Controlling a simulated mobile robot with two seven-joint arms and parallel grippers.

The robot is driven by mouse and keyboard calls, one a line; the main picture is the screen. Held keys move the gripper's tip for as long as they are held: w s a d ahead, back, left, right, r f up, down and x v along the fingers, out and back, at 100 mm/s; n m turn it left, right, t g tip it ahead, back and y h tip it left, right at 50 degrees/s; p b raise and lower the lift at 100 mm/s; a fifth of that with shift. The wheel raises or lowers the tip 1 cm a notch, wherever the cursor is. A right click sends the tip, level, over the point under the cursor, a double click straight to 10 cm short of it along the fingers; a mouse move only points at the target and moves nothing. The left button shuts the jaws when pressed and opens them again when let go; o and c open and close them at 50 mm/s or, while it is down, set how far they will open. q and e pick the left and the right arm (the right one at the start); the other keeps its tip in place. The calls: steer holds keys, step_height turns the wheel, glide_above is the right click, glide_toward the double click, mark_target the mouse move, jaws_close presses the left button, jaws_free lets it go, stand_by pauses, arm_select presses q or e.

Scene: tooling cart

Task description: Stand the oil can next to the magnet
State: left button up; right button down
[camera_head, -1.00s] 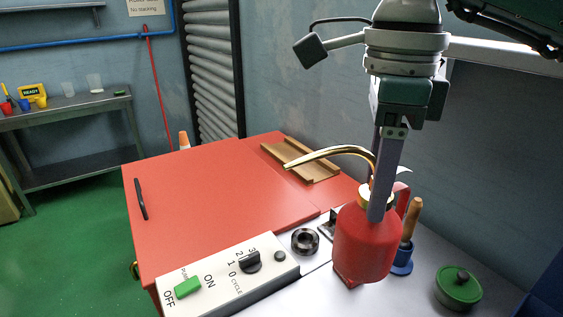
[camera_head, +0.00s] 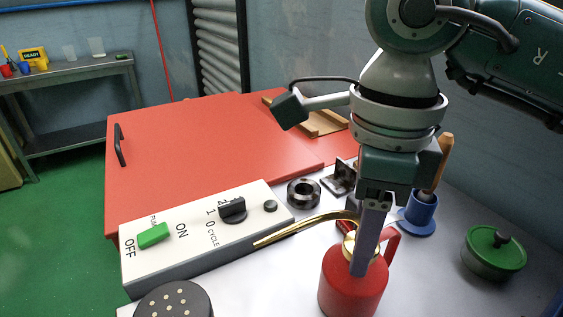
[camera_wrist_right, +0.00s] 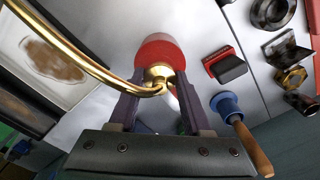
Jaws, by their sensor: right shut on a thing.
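The red oil can (camera_head: 352,287) has a brass collar, a long curved brass spout (camera_head: 305,228) and a red side handle. My right gripper (camera_head: 368,248) is shut on its collar; the wrist view also shows the can (camera_wrist_right: 158,52) between the fingers (camera_wrist_right: 158,92). The can looks about upright over the bench; its lower edge is cut off in the head view, so I cannot tell if it touches down. A red block with a dark top (camera_wrist_right: 226,65), possibly the magnet, lies beside the can in the wrist view. It is mostly hidden in the head view. My left gripper is out of view.
A white switch panel (camera_head: 205,235) is left of the can, and a dark studded disc (camera_head: 174,301) is in front. A black ring (camera_head: 303,193), an angle bracket (camera_head: 340,178), a blue holder (camera_head: 418,212) and a green lidded pot (camera_head: 494,254) stand behind and right.

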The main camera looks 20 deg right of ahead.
steer(key=shift+r, duration=0.1)
steer(key=c, duration=0.8)
jaws_free()
steer(key=shift+f, duration=0.25)
steer(key=o, duration=0.5)
steer(key=shift+c, duration=0.2)
steer(key=shift+r, duration=0.1)
steer(key=shift+r, duration=0.25)
step_height(320, 180, up, 12)
steer(key=p, duration=0.1)
steer(key=shift+p, duration=0.3)
steer(key=shift+f, duration=0.1)
